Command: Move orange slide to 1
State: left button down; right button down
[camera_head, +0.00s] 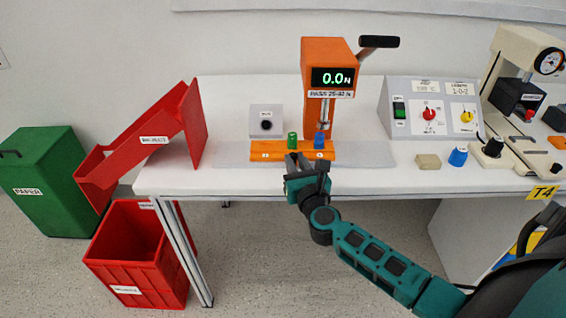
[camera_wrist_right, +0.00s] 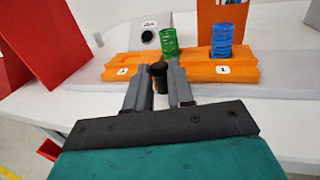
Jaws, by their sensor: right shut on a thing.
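The orange slide (camera_head: 287,151) lies on the table at the foot of the orange press (camera_head: 327,60). It carries a green spring (camera_head: 292,140) near its middle and a blue spring (camera_head: 319,141) to the right, close below the press plunger (camera_head: 325,115). In the right wrist view the slide (camera_wrist_right: 190,70) has a white label at the left, too small to read surely, and one marked 1 (camera_wrist_right: 222,70) in front of the blue spring. My right gripper (camera_wrist_right: 159,78) is shut on the slide's black knob (camera_wrist_right: 158,69) at its front side. My left gripper is not in view.
A grey box with a black button (camera_head: 266,123) stands behind the slide. A red reject chute (camera_head: 150,140) is at the left. A switch panel (camera_head: 430,108), a beige block (camera_head: 428,161) and a blue spring (camera_head: 458,156) are at the right.

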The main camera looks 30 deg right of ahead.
jog(key=shift+s+d, duration=0.25)
jog(key=shift+d, duration=0.05)
jog(key=c, duration=1)
grip_release()
pick_arm(q)
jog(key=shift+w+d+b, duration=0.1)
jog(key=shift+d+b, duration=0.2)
jog(key=shift+b, duration=0.15)
pick_arm(e)
jog(key=v, duration=1.3)
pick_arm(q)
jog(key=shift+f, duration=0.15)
pick_arm(e)
jog(key=shift+w+a, duration=0.1)
